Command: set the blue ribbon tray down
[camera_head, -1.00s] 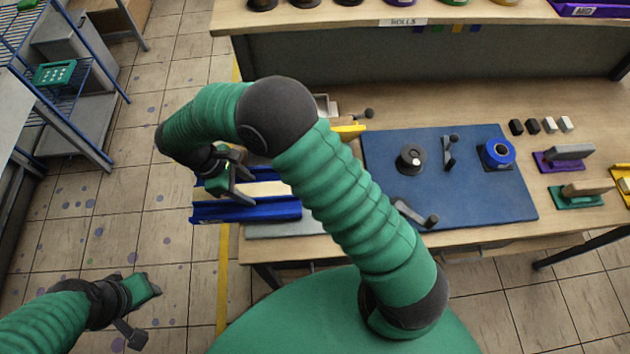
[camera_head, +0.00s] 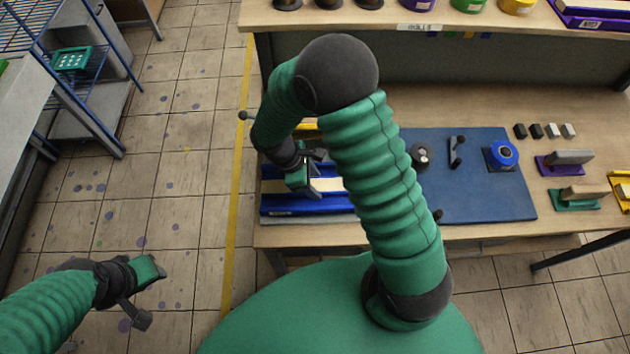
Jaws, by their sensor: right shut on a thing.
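The blue ribbon tray (camera_head: 285,207) is at the left end of the workbench, with a cream strip lying in it. My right gripper (camera_head: 312,181) is over the tray and shut on it. My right forearm hides the tray's right end. The tray looks level and close to the bench top; I cannot tell whether it touches. My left gripper (camera_head: 148,294) is at the lower left, over the floor, with its fingers apart and empty.
A blue mat (camera_head: 480,200) right of my arm carries a dark roll (camera_head: 421,155), a small lever (camera_head: 457,151) and a blue roll (camera_head: 502,154). Purple (camera_head: 560,169) and green (camera_head: 575,204) holders stand further right. A shelf (camera_head: 350,22) runs along the back.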

